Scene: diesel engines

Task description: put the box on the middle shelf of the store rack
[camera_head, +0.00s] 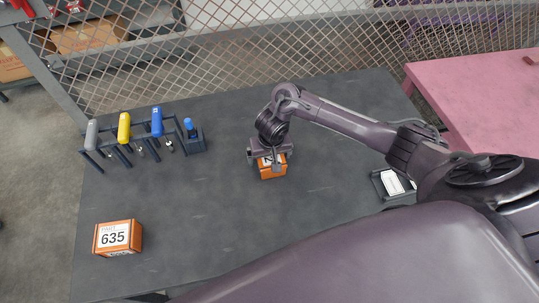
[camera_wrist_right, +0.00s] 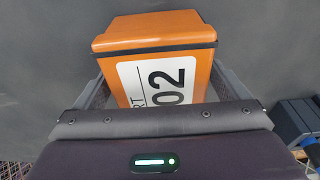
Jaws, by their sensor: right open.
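An orange box (camera_head: 273,170) with a white label sits on the dark table near its middle. In the right wrist view the same box (camera_wrist_right: 155,45) shows a label ending in "02". My right gripper (camera_head: 267,155) is over this box, its open fingers on either side of it; I cannot tell whether they touch it. A second orange box (camera_head: 117,238), labelled "635", sits at the table's front left, away from the gripper. My left gripper is not in view. I cannot make out the store rack's middle shelf for certain.
A tool holder (camera_head: 140,142) with grey, yellow and blue-handled screwdrivers stands at the table's left back. A black tray (camera_head: 380,184) with a white card lies at the right. A wire mesh fence (camera_head: 250,45) runs behind the table. A pink table (camera_head: 480,100) is at the right.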

